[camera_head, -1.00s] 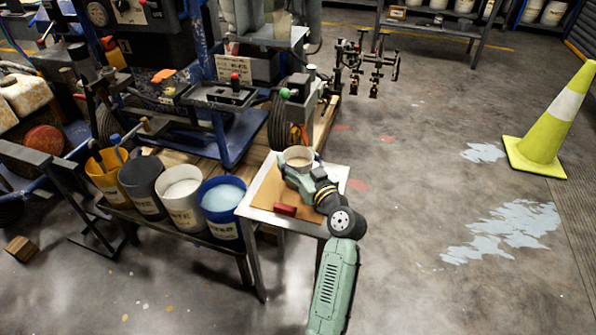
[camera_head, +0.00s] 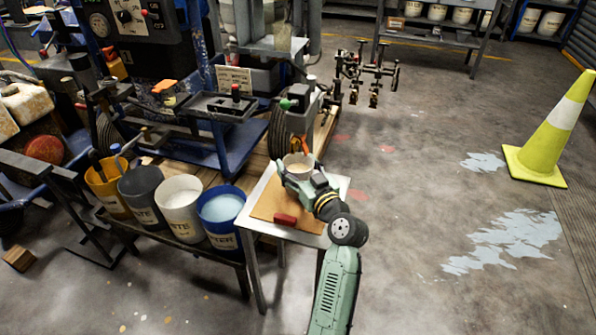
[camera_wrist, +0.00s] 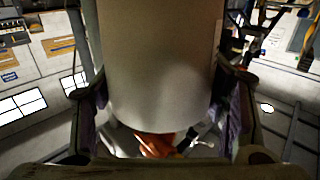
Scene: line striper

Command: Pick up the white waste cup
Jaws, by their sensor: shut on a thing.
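The white waste cup (camera_head: 297,161) is at the far end of my arm, over the small table (camera_head: 262,246). In the wrist view the cup (camera_wrist: 160,65) fills the middle as a large pale cylinder. My gripper (camera_head: 290,176) has its fingers on both sides of the cup, shut on it; the fingers also show in the wrist view (camera_wrist: 165,100). The head view does not clearly show whether the cup's base touches the table top, since my gripper hides its lower part.
A red block (camera_head: 285,219) lies on the brown board (camera_head: 265,207) on the small table. A blue bucket (camera_head: 222,238), a white bucket (camera_head: 181,222) and other buckets stand to the left. The striper machine (camera_head: 215,110) stands behind. A yellow cone (camera_head: 545,140) stands far right on open floor.

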